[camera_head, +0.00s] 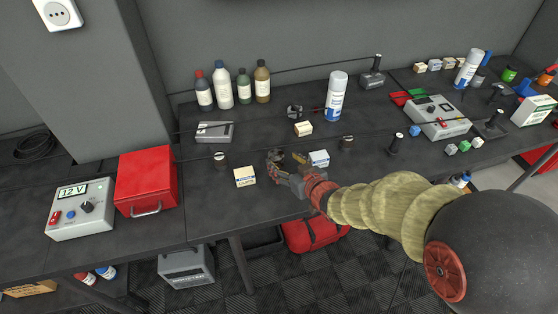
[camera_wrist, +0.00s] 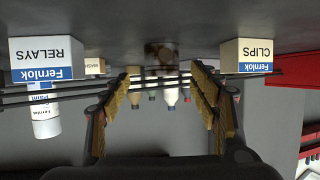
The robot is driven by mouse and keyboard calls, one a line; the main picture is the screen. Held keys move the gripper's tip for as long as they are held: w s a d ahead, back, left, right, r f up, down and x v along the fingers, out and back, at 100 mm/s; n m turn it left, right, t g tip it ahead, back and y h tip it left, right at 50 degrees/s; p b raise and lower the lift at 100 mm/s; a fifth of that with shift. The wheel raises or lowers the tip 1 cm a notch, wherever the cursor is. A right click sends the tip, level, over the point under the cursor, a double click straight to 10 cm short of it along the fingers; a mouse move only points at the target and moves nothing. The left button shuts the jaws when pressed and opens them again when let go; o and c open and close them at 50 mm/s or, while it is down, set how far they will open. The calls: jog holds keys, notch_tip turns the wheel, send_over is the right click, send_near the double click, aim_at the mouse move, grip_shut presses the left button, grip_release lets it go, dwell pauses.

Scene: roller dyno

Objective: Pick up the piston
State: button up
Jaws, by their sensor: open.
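In the wrist view, which is upside down, a short dark brownish cylinder that looks like the piston (camera_wrist: 160,51) stands on the dark bench top. It lies in line with the gap between the fingers of my gripper (camera_wrist: 164,74). The fingers are apart and do not visibly touch it. In the head view my gripper (camera_head: 285,159) is low over the front part of the bench, open, between two small boxes. There I cannot tell the piston from the dark fingers, which seem to hide it.
The Relays box (camera_wrist: 47,60) and Clips box (camera_wrist: 246,56) flank my gripper closely. Bottles (camera_head: 223,88), a spray can (camera_head: 337,96) and a grey device (camera_head: 214,132) stand behind. A red case (camera_head: 147,180) is left.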

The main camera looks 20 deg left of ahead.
aim_at(279, 162)
jog(key=w+a+f, duration=0.1)
jog(key=w+a+f+b, duration=0.1)
jog(key=shift+a+f, duration=0.15)
jog(key=shift+a, duration=0.15)
jog(key=shift+w+a, duration=0.2)
jog(key=shift+w, duration=0.1)
jog(key=shift+c, duration=0.3)
jog(key=c, duration=1.3)
